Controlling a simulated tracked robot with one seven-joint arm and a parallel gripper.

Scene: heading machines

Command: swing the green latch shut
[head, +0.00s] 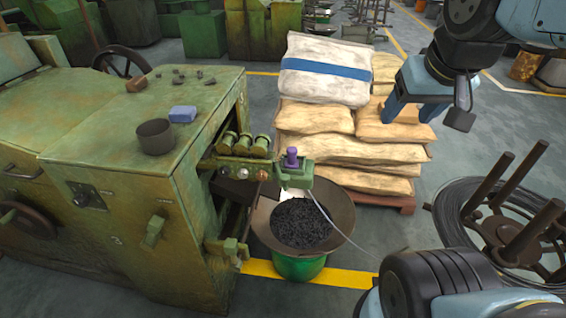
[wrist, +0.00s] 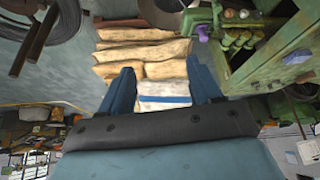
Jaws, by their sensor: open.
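The green machine (head: 120,150) stands at the left. A small green latch-like handle (head: 154,230) sits tilted on its near side panel. Another green bracket-like piece (head: 230,250) juts from the machine's lower right corner; I cannot tell for certain which of the two is the latch. My gripper (head: 413,108) is at the upper right in the head view, in front of the sacks and well away from the machine. In the wrist view my gripper (wrist: 162,82) shows its two blue fingers apart with nothing between them.
Stacked sacks (head: 335,145) stand on a pallet behind. A bowl of dark pieces (head: 300,222) sits on a green bucket beside the machine. A wire coil with brown posts (head: 500,215) stands at the right. A blue block (head: 183,114) and a cup (head: 156,137) rest on the machine top.

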